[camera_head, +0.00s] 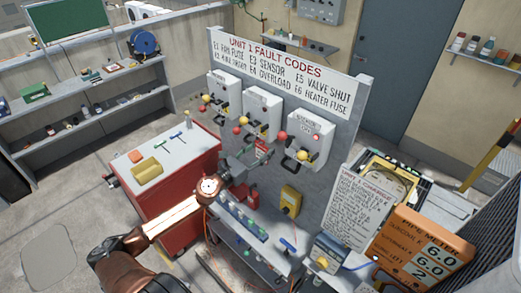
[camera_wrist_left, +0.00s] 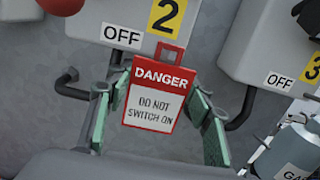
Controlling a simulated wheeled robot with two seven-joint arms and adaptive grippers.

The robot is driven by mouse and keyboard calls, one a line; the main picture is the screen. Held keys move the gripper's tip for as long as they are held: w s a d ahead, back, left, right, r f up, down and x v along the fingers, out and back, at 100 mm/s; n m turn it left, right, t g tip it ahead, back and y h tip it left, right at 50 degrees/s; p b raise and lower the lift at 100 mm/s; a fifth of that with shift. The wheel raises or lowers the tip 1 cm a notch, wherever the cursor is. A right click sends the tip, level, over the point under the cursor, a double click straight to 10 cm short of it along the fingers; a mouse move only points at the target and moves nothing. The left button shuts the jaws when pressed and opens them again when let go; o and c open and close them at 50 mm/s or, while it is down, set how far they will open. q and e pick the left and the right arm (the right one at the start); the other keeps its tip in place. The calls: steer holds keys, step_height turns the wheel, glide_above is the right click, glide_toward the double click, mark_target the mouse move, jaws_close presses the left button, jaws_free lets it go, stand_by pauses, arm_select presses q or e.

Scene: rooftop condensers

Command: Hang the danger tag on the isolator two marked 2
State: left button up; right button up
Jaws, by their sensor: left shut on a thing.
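The danger tag (camera_wrist_left: 154,98) is a red and white card reading "DANGER DO NOT SWITCH ON", with a red tab and hole at its top. My left gripper (camera_head: 259,157) is shut on it, with green fingers at the card's two sides. The tag is nearly upright, slightly tilted, just below the isolator two (camera_wrist_left: 205,28), a pale box with a yellow "2" and an "OFF" label. In the head view this isolator (camera_head: 258,112) is the middle box on the grey panel. The tab overlaps the box's lower edge; I cannot tell whether they touch. My right gripper is out of view.
Isolator three (camera_wrist_left: 283,45) stands close on the right, and another isolator (camera_head: 225,96) on the left. A red cabinet (camera_head: 190,200) stands at left. A yellow box (camera_head: 290,201) is on the panel's lower part.

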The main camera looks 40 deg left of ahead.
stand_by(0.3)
arm_select(q)
steer(key=o, duration=1.1)
steer(key=shift+c, duration=0.2)
steer(key=shift+s, duration=0.1)
steer(key=s+a, duration=0.1)
steer(key=s, duration=1)
steer(key=shift+s+f, duration=0.25)
steer(key=shift+s, duration=0.15)
